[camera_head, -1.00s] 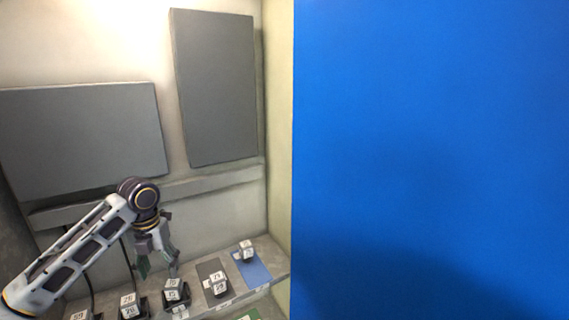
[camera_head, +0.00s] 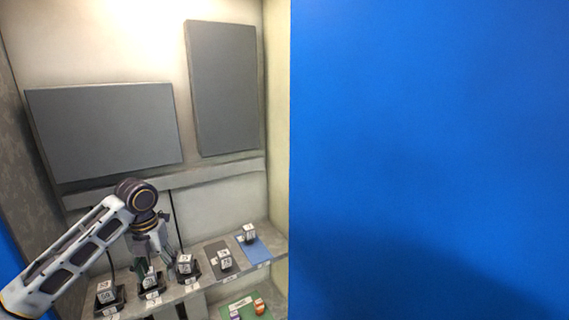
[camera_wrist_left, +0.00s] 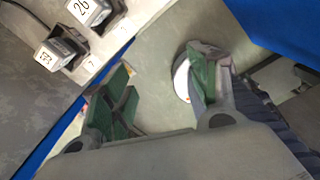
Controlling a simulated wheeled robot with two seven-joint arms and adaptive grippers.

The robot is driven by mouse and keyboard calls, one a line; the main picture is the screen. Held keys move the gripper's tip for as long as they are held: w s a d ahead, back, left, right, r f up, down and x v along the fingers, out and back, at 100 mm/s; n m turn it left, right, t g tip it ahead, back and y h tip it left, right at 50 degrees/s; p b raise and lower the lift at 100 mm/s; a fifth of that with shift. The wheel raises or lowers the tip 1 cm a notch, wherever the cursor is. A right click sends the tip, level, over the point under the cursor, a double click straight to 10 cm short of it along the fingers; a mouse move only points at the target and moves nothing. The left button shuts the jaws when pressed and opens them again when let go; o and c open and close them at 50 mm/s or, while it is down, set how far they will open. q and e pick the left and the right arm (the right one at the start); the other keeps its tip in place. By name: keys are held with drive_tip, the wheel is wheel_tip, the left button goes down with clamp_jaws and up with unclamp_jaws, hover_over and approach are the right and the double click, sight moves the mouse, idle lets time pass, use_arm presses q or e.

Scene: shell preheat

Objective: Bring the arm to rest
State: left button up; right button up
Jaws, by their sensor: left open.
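My left arm (camera_head: 75,255) comes in from the left in the head view. My left gripper (camera_head: 160,262) hangs at its end, just above and in front of the row of numbered blocks on the shelf. In the left wrist view the green-padded fingers (camera_wrist_left: 155,95) stand apart with nothing between them. A round white thing (camera_wrist_left: 182,78) shows partly behind one finger; I cannot tell what it is. My right gripper is not in view.
Several numbered blocks (camera_head: 185,265) stand on dark bases along the shelf. A block (camera_head: 249,233) stands by a blue mat (camera_head: 257,251). A green mat (camera_head: 243,310) with small coloured items lies lower. Grey panels (camera_head: 222,88) hang behind; a blue wall (camera_head: 430,150) fills the right.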

use_arm(q)
drive_tip(key=s+d+f+n+t+h, duration=0.1)
drive_tip(key=s+d+f+n, duration=0.7)
drive_tip(key=f+n, duration=0.2)
drive_tip(key=s+d+f+n+t+h, duration=0.1)
drive_tip(key=s+d+f+n+t, duration=0.1)
drive_tip(key=s+d+f+n, duration=0.7)
drive_tip(key=s+a+f+n+y, duration=0.2)
drive_tip(key=s+a+n, duration=0.35)
drive_tip(key=n, duration=0.75)
drive_tip(key=s+f+b, duration=0.1)
drive_tip(key=s+f, duration=0.1)
drive_tip(key=f, duration=1.5)
drive_tip(key=s+f, duration=0.2)
drive_tip(key=f, duration=1.6)
drive_tip(key=s+a+f+g, duration=0.1)
drive_tip(key=s+a+f, duration=0.1)
drive_tip(key=s+f, duration=0.8)
drive_tip(key=s+a+f+g, duration=0.1)
drive_tip(key=s+f, duration=0.8)
drive_tip(key=s, duration=0.2)
drive_tip(key=shift+s+a+f+b, duration=0.35)
drive_tip(key=shift+s+a+b, duration=0.05)
drive_tip(key=shift+b, duration=0.05)
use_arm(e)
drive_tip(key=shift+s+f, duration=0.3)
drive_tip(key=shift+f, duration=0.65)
